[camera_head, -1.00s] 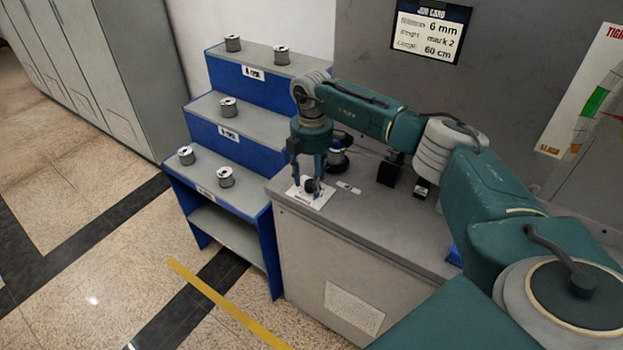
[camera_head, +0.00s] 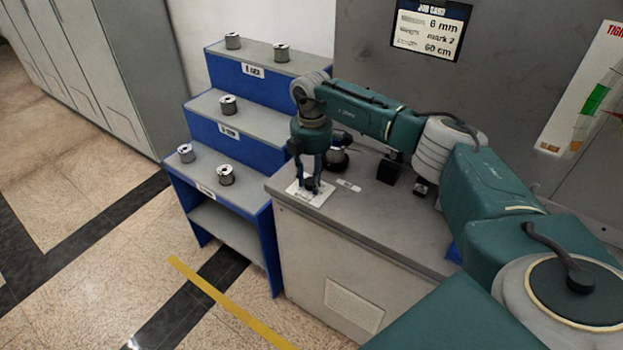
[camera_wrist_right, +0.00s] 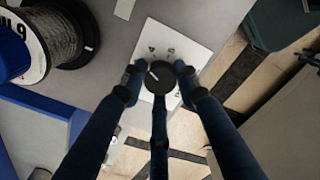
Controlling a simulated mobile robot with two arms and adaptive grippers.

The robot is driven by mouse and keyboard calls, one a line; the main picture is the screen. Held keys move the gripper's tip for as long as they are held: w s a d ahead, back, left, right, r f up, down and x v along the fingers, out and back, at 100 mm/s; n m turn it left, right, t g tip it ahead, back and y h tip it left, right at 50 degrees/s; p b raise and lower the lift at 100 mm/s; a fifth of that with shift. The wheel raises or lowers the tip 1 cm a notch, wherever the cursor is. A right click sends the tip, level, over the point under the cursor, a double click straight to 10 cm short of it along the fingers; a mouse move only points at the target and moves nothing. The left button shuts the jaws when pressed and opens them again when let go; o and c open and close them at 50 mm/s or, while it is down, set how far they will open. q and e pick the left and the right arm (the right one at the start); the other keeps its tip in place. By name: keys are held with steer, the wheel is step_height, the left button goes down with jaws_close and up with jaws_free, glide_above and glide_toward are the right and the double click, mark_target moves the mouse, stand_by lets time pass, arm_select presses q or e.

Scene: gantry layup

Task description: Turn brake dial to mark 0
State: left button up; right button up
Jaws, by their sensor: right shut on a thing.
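The brake dial (camera_wrist_right: 160,78) is a black round knob with a light pointer line on a white plate (camera_wrist_right: 178,33). The plate has small marks around the knob, too small to read surely; the pointer is toward the upper left in the right wrist view. In the head view the white plate (camera_head: 318,201) lies on the grey bench top near its left front corner. My right gripper (camera_head: 312,187) points down over it; its fingers are closed around the dial, and also show in the right wrist view (camera_wrist_right: 158,82). My left gripper is not in view.
A large spool (camera_wrist_right: 45,45) stands behind the dial, close to the gripper. Dark blocks (camera_head: 390,170) stand on the grey bench (camera_head: 370,225). A blue stepped rack (camera_head: 237,125) with several small spools is to the left. A job card (camera_head: 430,28) hangs above.

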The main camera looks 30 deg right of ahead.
steer(key=n, duration=0.3)
steer(key=shift+n, duration=0.4)
steer(key=n, duration=0.3)
steer(key=shift+n, duration=0.4)
steer(key=n+b, duration=0.1)
steer(key=n, duration=0.7)
steer(key=shift+b, duration=0.35)
steer(key=n, duration=0.4)
steer(key=shift+r+n+b, duration=0.1)
steer(key=shift+n+b, duration=0.2)
steer(key=shift+b, duration=0.05)
steer(key=n, duration=0.3)
steer(key=shift+n+b, duration=0.3)
steer(key=n, duration=0.4)
steer(key=shift+b, duration=0.3)
steer(key=shift+w+n, duration=0.1)
steer(key=shift+n, duration=1.8)
